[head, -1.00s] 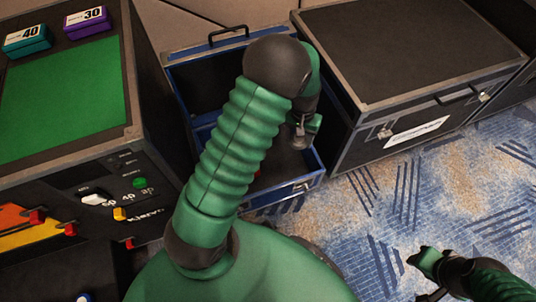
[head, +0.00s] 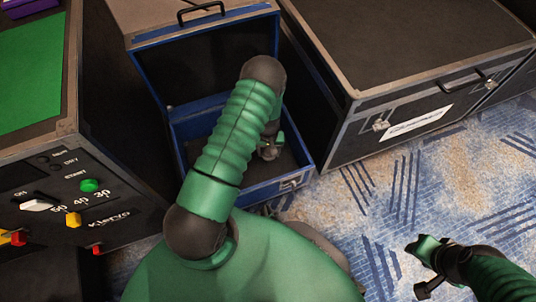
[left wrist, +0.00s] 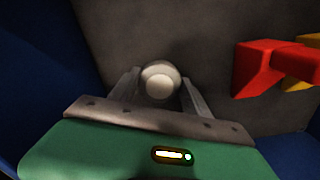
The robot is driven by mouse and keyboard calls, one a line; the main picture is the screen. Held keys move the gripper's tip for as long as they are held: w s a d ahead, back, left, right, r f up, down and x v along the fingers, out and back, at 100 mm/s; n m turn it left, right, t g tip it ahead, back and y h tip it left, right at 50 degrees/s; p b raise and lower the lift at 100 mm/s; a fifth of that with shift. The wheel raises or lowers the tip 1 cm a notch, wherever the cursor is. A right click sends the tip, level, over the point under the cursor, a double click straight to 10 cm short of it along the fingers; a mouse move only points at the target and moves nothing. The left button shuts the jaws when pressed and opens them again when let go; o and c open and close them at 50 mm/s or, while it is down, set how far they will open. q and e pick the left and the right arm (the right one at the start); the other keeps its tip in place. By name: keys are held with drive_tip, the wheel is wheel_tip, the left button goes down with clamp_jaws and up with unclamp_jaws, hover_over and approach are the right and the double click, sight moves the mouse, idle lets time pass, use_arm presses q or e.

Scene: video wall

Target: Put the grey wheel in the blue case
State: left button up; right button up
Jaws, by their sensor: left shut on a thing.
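The blue case (head: 180,121) stands open in the head view, its lid raised at the back and its interior dark. My left gripper (head: 270,150) is inside the case opening, partly hidden by my green forearm. In the left wrist view, the fingers of my left gripper (left wrist: 160,92) are shut on the grey wheel (left wrist: 160,80), a pale rounded piece seen between them. The case's dark floor lies behind it, and the gap between them is hard to judge. My right gripper (head: 425,268) is at the lower right over the carpet; its jaws are unclear.
A red piece (left wrist: 263,68) and a yellow piece (left wrist: 302,68) lie in the case, right of the wheel in the wrist view. A large closed black case (head: 410,45) stands to the right. A control console (head: 75,185) stands to the left. Patterned carpet (head: 370,210) is open in front.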

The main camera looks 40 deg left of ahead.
use_arm(q)
drive_tip(key=shift+r, duration=0.1)
drive_tip(key=shift+c, duration=0.8)
drive_tip(key=o, duration=1.7)
drive_tip(key=shift+c, duration=0.2)
drive_tip(key=d+r+m+t+p, duration=0.15)
drive_tip(key=d+r+p, duration=0.25)
drive_tip(key=r, duration=1)
drive_tip(key=d+r+m+p, duration=0.2)
drive_tip(key=d+r+p, duration=0.2)
drive_tip(key=r, duration=1)
drive_tip(key=s+d+r+m+t, duration=0.1)
drive_tip(key=s+d+r+m, duration=0.3)
drive_tip(key=s+d+r, duration=0.4)
drive_tip(key=v, duration=0.3)
